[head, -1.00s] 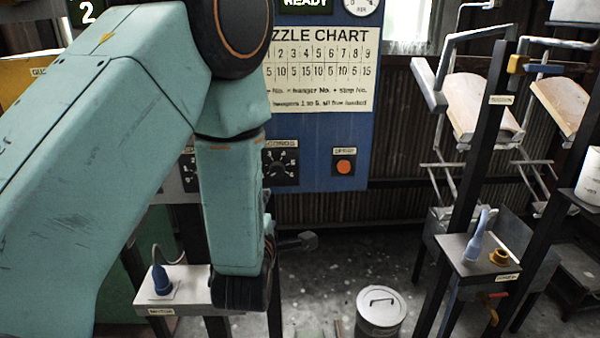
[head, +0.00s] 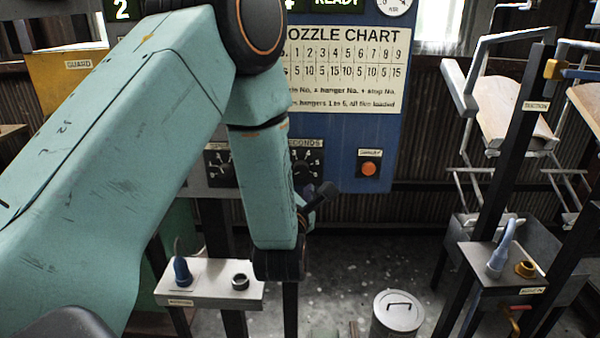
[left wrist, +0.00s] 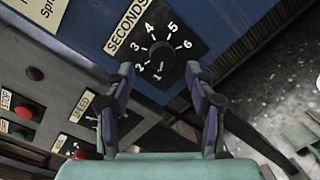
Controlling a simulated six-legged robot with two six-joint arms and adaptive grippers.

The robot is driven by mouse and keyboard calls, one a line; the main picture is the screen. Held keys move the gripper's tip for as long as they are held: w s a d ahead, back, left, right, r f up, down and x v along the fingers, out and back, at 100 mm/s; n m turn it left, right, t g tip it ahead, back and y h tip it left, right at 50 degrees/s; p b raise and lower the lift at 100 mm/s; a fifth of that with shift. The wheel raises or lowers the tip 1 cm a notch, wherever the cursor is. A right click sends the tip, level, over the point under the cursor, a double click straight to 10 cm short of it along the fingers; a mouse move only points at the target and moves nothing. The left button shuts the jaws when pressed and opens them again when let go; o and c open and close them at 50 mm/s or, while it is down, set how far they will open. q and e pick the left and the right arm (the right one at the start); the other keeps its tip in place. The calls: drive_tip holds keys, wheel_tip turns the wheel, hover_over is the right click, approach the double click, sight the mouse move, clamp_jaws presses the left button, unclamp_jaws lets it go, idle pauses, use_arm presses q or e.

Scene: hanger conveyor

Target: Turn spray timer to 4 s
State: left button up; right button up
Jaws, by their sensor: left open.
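The spray timer is the black SECONDS dial (head: 308,160) on the blue panel, partly hidden behind my left arm in the head view. My left gripper (head: 322,193) is just below and right of the dial in the head view. In the left wrist view the open fingers (left wrist: 160,72) stand on either side of the dial's lower part, empty and seemingly apart from the knob. My right gripper is not in view.
Another dial (head: 220,165) sits left of my arm, and an orange button (head: 369,168) sits to the right. Red (left wrist: 24,108) and green buttons are at left in the wrist view. A small shelf (head: 210,290), a lidded can (head: 398,312) and hanger posts stand around below.

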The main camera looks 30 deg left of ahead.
sight(302, 170)
use_arm(q)
drive_tip(key=x, duration=0.3)
drive_tip(key=shift+w+d, duration=0.2)
drive_tip(key=shift+w, duration=0.2)
drive_tip(key=shift+a, duration=0.2)
drive_tip(key=shift+c, duration=0.3)
drive_tip(key=shift+w+d, duration=0.1)
drive_tip(key=c, duration=1.1)
